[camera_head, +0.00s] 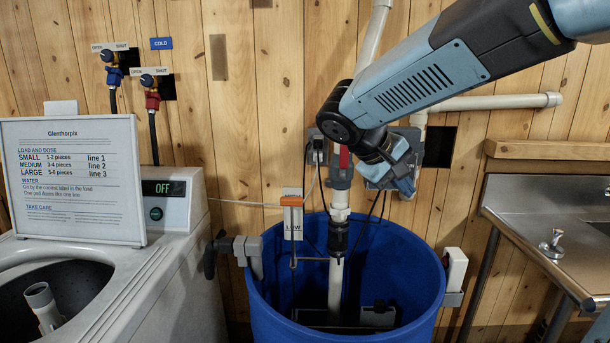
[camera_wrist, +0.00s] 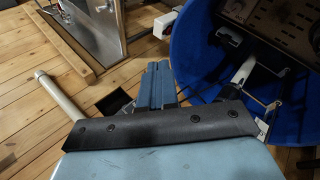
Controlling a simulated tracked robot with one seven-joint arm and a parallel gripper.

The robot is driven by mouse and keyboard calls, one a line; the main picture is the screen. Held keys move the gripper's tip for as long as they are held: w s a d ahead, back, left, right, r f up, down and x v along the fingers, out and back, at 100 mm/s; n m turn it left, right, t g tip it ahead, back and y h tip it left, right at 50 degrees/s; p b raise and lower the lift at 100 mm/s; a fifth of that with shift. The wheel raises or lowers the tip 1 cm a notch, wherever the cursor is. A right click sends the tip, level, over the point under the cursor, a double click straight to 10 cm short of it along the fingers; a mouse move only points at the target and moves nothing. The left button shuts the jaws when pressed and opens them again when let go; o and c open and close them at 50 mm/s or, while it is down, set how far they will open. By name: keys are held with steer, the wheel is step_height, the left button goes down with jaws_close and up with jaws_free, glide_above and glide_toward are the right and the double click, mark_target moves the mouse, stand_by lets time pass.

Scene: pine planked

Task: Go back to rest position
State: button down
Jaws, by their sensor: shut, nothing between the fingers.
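My gripper (camera_head: 405,187) hangs from my blue-grey arm, over the back right part of the blue tub and in front of the plank wall. Its fingers show side by side and shut in the wrist view (camera_wrist: 156,68), with nothing between them. In the head view my wrist overlaps the grey box on the wall behind; whether they touch cannot be told.
The blue tub (camera_head: 262,315) holds a pump and a white pipe (camera_head: 335,285). A washer (camera_head: 175,285) with a sign (camera_head: 72,180) stands left; its display reads OFF. A steel sink (camera_head: 540,215) is right. A white pipe (camera_head: 500,102) runs along the wall.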

steer(key=s+d+f+m+t+y, duration=0.1)
steer(key=s+d+m+y, duration=0.1)
steer(key=s+y, duration=0.2)
steer(key=s+d+f+m+t+y, duration=0.1)
steer(key=s+y, duration=0.3)
steer(key=s, duration=0.7)
steer(key=shift+s+d+m, duration=0.2)
steer(key=shift+d+m, duration=0.15)
steer(key=shift+m, duration=0.35)
